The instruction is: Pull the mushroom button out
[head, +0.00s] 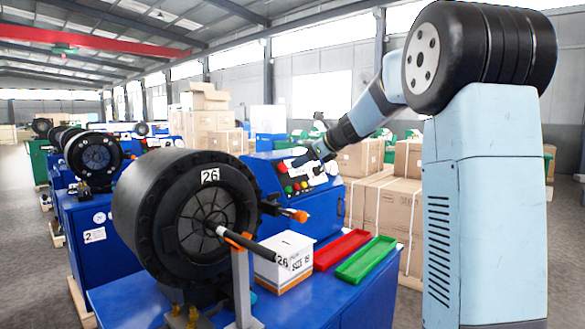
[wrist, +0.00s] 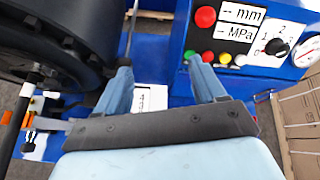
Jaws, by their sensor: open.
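The red mushroom button (wrist: 205,16) sits at the upper left of the control panel (wrist: 250,30) in the wrist view. It also shows as a small red knob in the head view (head: 283,167). My gripper (wrist: 160,66) is open, with its two blue fingers wide apart and nothing between them. The button lies beyond the right fingertip, toward the top of the wrist picture, and is not between the fingers. In the head view my gripper (head: 318,153) is in front of the panel's upper right part and hides some of it.
Small green, yellow and red buttons, a dial (wrist: 278,46) and a gauge (wrist: 307,51) share the panel. The black crimper head numbered 26 (head: 150,205) stands left. A white box (head: 284,262), red tray (head: 341,250) and green tray (head: 366,259) stand on the blue machine. Cartons (head: 385,210) are behind.

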